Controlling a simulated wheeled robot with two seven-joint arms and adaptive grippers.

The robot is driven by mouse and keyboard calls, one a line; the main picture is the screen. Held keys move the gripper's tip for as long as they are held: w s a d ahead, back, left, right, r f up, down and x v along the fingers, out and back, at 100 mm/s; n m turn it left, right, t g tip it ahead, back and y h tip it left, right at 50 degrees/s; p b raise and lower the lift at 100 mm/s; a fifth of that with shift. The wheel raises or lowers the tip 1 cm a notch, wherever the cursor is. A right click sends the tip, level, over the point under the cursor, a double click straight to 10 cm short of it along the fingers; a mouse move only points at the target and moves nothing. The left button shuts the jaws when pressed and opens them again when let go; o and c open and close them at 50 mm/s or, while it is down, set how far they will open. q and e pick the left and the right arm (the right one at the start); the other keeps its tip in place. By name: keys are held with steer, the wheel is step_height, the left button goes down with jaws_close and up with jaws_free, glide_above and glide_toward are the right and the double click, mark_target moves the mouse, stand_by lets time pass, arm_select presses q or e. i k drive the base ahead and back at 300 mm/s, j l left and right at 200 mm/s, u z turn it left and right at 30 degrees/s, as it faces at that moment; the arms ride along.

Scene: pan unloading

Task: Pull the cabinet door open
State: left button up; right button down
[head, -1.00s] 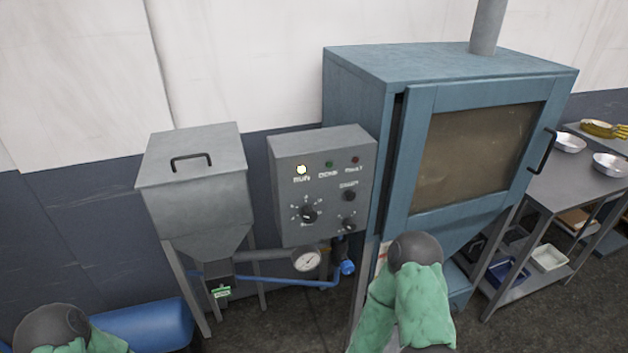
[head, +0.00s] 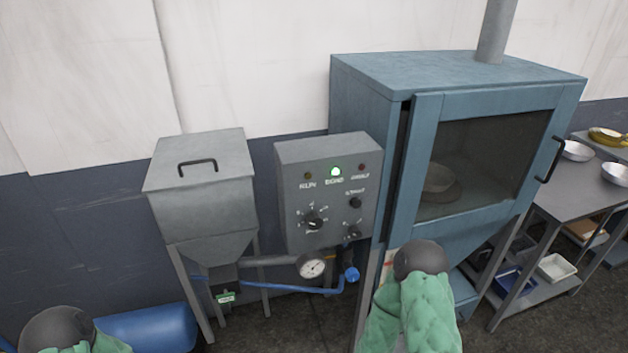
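The blue cabinet (head: 360,75) stands right of centre. Its door (head: 425,160) has a window and looks shut, with a dark gap along its left edge. A black bar handle (head: 551,159) is on the door's right side. Through the window a round pan (head: 438,180) shows inside. My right arm, in a green sleeve, is in front of the cabinet's lower left, away from the handle. My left arm is at the bottom left corner. The fingers of both grippers are not visible.
A grey control box (head: 330,155) with a lit green lamp (head: 335,171) stands left of the cabinet, beside a grey hopper (head: 200,185). A metal table (head: 575,200) with bowls (head: 616,174) stands close on the right. A blue tank (head: 150,330) lies low at left.

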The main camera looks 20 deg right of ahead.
mark_target(427, 109)
steer(key=z, duration=1.6)
steer(key=i+l, duration=0.25)
steer(key=u, duration=0.05)
